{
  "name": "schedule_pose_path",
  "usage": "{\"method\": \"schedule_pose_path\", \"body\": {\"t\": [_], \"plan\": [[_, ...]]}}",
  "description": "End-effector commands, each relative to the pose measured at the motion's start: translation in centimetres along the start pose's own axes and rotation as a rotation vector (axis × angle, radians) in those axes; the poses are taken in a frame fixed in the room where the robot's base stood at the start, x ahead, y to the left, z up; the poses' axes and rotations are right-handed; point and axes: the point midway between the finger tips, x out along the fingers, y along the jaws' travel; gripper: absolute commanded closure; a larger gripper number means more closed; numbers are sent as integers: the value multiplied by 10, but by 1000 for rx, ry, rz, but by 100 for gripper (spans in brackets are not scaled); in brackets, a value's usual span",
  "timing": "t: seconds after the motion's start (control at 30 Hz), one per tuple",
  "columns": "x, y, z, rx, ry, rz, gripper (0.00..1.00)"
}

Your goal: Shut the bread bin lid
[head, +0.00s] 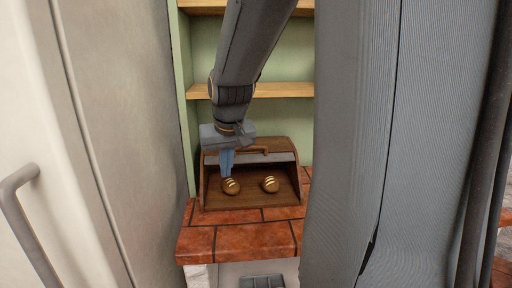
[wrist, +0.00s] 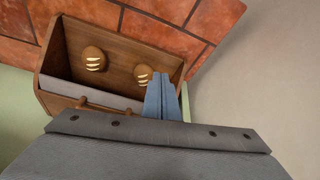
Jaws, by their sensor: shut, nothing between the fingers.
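The wooden bread bin (head: 203,189) stands on the tiled counter in the head view, with its front open. Its grey lid (head: 284,158) is raised toward the top, with a wooden handle bar (head: 278,150) along it. Two scored bread rolls lie inside, the left roll (head: 231,186) and the right roll (head: 270,184). My gripper (head: 227,176) is shut and empty, pointing down at the left part of the bin, just above the left roll in the picture. In the wrist view, the blue fingers (wrist: 162,100) are together and partly cover one roll (wrist: 143,75). Whether they touch anything is unclear.
The red tiled counter (head: 240,238) has bare room in front of the bin. A tall grey panel with a handle (head: 18,180) stands close on the left. Wooden shelves (head: 275,90) sit on the green wall behind and above the bin.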

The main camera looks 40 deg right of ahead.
Motion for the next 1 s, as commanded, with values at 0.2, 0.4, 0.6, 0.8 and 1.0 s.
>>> {"method": "schedule_pose_path", "body": {"t": [0.2, 0.4, 0.6, 0.8, 1.0], "plan": [[-46, 97, -87, 170, 160, 85, 100], [-67, 130, -108, 218, 207, 115, 100], [-48, 133, -111, 218, 204, 115, 100], [-14, 137, -118, 218, 203, 115, 100], [13, 141, -123, 218, 205, 115, 100]]}}
